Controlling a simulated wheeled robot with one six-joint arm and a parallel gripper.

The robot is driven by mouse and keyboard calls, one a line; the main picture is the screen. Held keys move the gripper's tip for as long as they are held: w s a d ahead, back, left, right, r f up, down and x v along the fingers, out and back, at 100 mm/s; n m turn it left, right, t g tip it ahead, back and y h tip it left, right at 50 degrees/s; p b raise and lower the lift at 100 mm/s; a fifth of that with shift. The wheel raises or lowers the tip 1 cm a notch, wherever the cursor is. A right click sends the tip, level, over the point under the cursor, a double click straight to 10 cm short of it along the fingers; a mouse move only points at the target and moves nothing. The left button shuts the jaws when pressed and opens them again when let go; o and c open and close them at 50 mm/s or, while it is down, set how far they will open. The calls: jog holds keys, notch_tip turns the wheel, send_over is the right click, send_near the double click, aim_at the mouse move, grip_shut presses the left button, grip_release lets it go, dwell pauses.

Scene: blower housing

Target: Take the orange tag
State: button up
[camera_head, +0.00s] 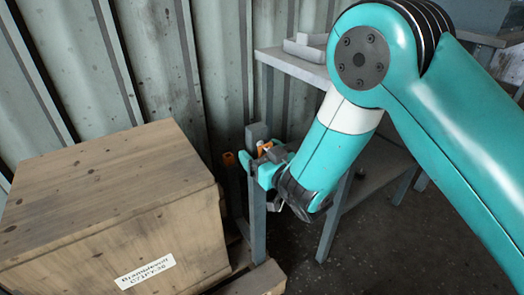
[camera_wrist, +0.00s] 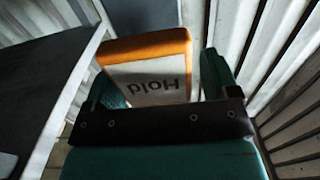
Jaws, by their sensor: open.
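The orange tag (camera_wrist: 145,46) has an orange edge and a pale face that reads "Hold" upside down in the wrist view. It stands between the two teal fingers of my gripper (camera_wrist: 160,78), which is open around it. The lower part of the tag is hidden behind the dark crossbar of the gripper. In the head view my gripper (camera_head: 257,160) is beside a grey post, and a small orange patch (camera_head: 265,146) shows at its jaws. I cannot tell whether either finger touches the tag.
A wooden crate (camera_head: 100,190) with a white label stands at the left. A grey metal table (camera_head: 300,66) with a lower shelf is behind my arm, holding a pale tray (camera_head: 305,47). Another orange piece (camera_head: 228,158) shows left of my gripper. A corrugated wall (camera_head: 160,60) closes the back.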

jog(key=c, duration=1)
jog(key=shift+r+p, duration=0.65)
jog(key=shift+p, duration=0.05)
jog(key=shift+f, duration=0.1)
jog(key=b+v, duration=0.6)
jog(key=b, duration=0.2)
jog(key=shift+d, duration=0.1)
